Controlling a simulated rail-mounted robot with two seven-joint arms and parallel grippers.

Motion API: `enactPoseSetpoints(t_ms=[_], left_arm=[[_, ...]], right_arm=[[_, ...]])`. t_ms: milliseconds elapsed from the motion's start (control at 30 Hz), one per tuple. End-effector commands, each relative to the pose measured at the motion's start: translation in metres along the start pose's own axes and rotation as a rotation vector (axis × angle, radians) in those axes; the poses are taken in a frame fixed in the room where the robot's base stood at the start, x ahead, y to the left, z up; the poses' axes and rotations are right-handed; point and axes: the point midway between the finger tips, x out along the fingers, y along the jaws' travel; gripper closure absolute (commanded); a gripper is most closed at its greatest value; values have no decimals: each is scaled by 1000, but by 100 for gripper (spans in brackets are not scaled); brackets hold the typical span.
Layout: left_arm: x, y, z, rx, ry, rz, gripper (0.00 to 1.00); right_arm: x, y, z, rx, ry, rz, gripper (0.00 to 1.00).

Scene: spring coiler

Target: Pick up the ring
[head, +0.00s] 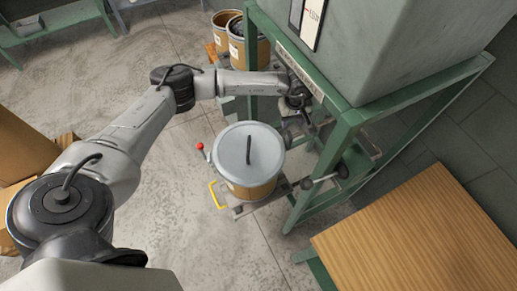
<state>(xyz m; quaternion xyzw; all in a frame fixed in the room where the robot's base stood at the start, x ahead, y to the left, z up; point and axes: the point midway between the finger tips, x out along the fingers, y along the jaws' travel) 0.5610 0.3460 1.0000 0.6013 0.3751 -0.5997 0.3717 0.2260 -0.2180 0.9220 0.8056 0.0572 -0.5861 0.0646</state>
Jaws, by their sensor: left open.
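My left arm reaches in from the left, across to the green machine frame. My left gripper (298,127) is at the frame's near post, just above and right of the lidded drum. It is small and dark here; it is open, and I see nothing clearly between its fingers. I cannot make out a ring for certain; it may be hidden by the gripper or the frame, or too small to tell. My right gripper is not in view.
A drum with a grey lid (233,158) stands on a low platform with a yellow handle (213,196) and a red-knobbed lever (200,147). The green frame (312,185) carries a grey cabinet (410,45). A wooden tabletop (415,235) is at lower right. Open floor lies left of the drum.

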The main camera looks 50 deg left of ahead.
Motion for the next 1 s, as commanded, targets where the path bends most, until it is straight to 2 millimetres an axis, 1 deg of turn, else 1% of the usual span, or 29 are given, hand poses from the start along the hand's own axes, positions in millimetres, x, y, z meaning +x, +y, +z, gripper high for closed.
enactPoseSetpoints(t_ms=[33, 200, 300, 533, 800, 1000], left_arm=[[10, 0, 1, -1, -2, -3, 53], [33, 0, 2, -2, -4, 0, 53], [42, 0, 1, -2, -4, 1, 53], [54, 1, 2, -1, -4, 1, 53], [89, 2, 3, -2, -5, 1, 53], [100, 3, 3, -2, -4, 3, 53]], right_arm=[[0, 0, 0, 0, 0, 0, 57], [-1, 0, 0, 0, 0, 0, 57], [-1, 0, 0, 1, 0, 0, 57], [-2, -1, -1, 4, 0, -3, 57], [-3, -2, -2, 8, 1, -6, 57], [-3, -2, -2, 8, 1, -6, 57]])
